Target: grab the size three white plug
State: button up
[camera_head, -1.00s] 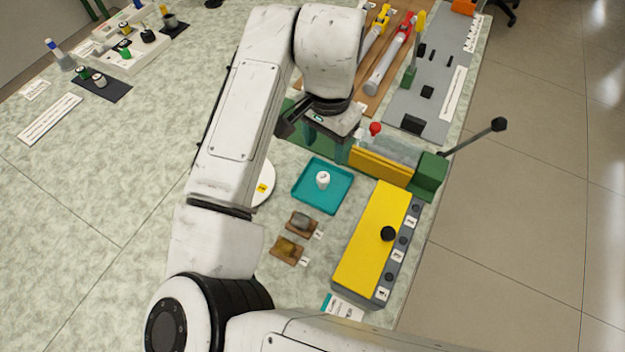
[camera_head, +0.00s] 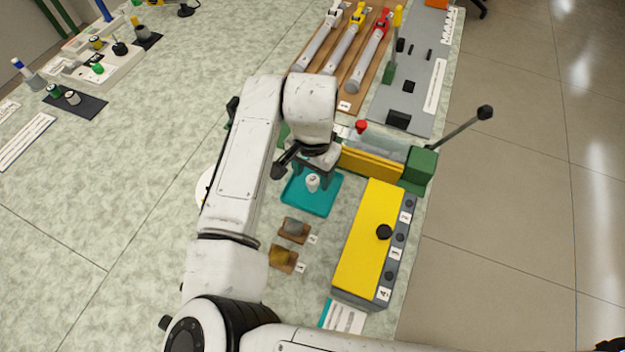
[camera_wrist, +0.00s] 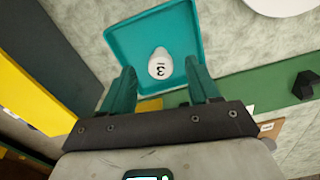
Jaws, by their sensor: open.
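The white plug (camera_head: 313,184) stands in the teal tray (camera_head: 308,204). In the wrist view the plug (camera_wrist: 160,64) shows a "3" on its top. My gripper (camera_wrist: 160,74) is open, with its two teal fingers pointing toward the tray (camera_wrist: 118,37), one on each side of the plug in the picture. The plug lies between and slightly beyond the fingertips, and nothing is held. In the head view my gripper (camera_head: 311,172) is just above the tray's far side; whether the fingers reach down to plug height cannot be told.
A yellow-topped box (camera_head: 366,240) with a black knob stands right of the tray. A green and yellow fixture (camera_head: 372,165) with a long lever is behind. Two small brown blocks (camera_head: 293,230) (camera_head: 283,258) lie in front. A white disc (camera_head: 204,190) is left, partly behind my arm.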

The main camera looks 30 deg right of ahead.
jog(key=shift+f, duration=0.8)
jog(key=shift+c, duration=0.2)
jog(key=c, duration=1.1)
